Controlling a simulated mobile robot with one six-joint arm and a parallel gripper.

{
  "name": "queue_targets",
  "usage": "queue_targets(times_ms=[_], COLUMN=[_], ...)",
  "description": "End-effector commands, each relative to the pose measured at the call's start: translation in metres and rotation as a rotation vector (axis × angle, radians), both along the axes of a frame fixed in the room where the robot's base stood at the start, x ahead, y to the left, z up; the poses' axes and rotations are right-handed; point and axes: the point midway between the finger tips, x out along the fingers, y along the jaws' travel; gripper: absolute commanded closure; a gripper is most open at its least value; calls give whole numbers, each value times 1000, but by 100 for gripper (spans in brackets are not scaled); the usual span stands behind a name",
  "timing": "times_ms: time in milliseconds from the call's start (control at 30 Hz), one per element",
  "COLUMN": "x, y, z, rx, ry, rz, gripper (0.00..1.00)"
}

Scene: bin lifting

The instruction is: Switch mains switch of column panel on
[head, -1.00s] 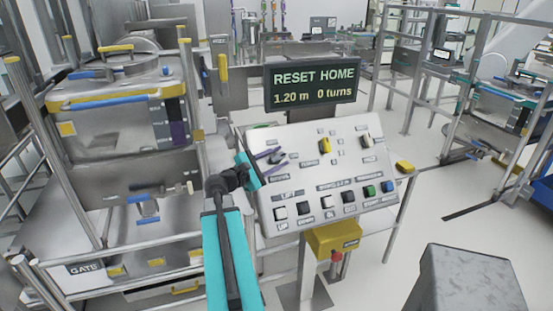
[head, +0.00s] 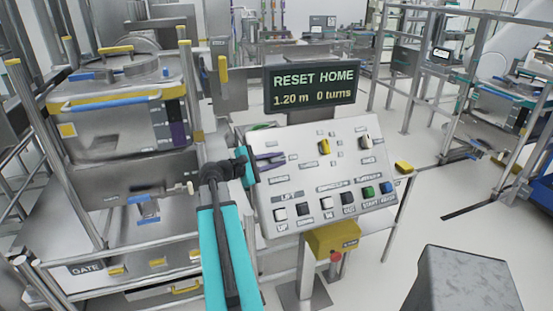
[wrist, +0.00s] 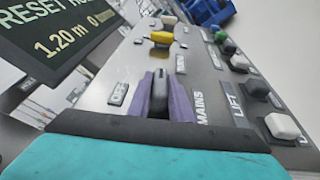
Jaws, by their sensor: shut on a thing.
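The column panel (head: 295,140) is a sloped pale grey plate with knobs and buttons. The mains switch (wrist: 159,93) is a dark upright lever beside the MAINS label (wrist: 201,108) in the wrist view; an OFF label (wrist: 118,93) is on its other side. My gripper (head: 271,161) is at the panel's left part. In the wrist view its purple fingers (wrist: 160,82) are on both sides of the lever, shut on it. In the head view the switch is hidden by the gripper.
A display (head: 314,88) reading RESET HOME stands behind the panel. A yellow knob (head: 324,147) and a pale knob (head: 366,143) sit further right. A row of LIFT and other buttons (head: 330,216) runs along the lower edge. A railed steel machine (head: 120,110) stands at left.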

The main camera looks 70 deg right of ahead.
Motion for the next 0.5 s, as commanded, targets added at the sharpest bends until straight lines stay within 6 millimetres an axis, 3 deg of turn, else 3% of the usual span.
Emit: queue_targets(times_ms=[467,500], x=[-1,0], y=[1,1], z=[-1,-1], rx=[39,39], ry=[-45,-45], rz=[-50,-50], gripper=[100,80])
